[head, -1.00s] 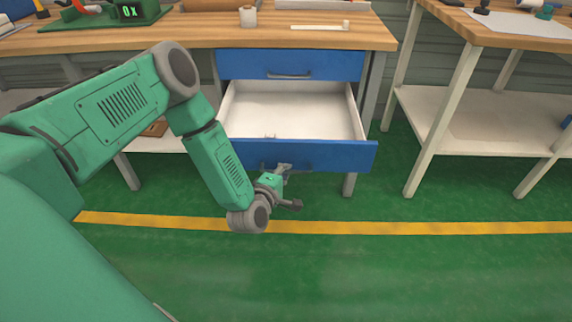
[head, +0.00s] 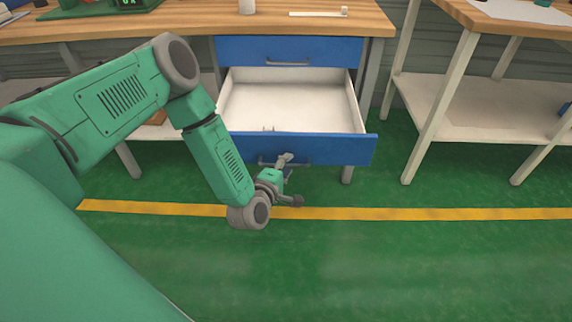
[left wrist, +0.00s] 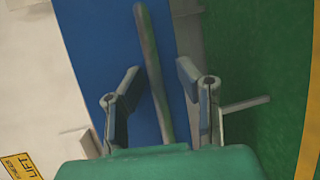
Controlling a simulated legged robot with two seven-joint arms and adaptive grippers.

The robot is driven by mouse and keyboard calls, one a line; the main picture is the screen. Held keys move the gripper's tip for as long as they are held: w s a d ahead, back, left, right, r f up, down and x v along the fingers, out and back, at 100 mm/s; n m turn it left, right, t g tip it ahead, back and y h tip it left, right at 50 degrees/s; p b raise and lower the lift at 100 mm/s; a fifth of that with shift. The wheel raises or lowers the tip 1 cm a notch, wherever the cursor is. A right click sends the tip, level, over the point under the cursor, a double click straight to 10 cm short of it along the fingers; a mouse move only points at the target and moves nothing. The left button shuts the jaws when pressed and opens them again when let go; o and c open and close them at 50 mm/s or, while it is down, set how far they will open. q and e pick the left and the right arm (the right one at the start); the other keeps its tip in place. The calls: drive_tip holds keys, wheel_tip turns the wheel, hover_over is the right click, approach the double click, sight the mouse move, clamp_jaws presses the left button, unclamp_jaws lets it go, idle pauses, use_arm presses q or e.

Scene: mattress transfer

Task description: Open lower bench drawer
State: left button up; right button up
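The lower bench drawer stands pulled out, its blue front (head: 345,150) well forward of the bench and its white inside (head: 300,100) showing. Its bar handle (head: 264,163) is partly covered by my left gripper in the head view. My left gripper (head: 291,180) is at the drawer front, with its fingers spread. In the left wrist view, the handle (left wrist: 153,70) runs between the two separated fingers of the gripper (left wrist: 158,85), against the blue front. I cannot tell whether either finger touches it. My right gripper is not in view.
The shut upper drawer (head: 335,51) is under the wooden bench top (head: 330,22). A second table with a white lower shelf (head: 470,110) stands to the right. Green floor (head: 400,270) with a yellow line (head: 420,213) lies clear in front.

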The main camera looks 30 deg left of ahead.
use_arm(q)
drive_tip(key=shift+a+r, duration=0.1)
drive_tip(key=shift+s, duration=0.6)
drive_tip(key=v, duration=1.1)
drive_tip(key=shift+w, duration=0.15)
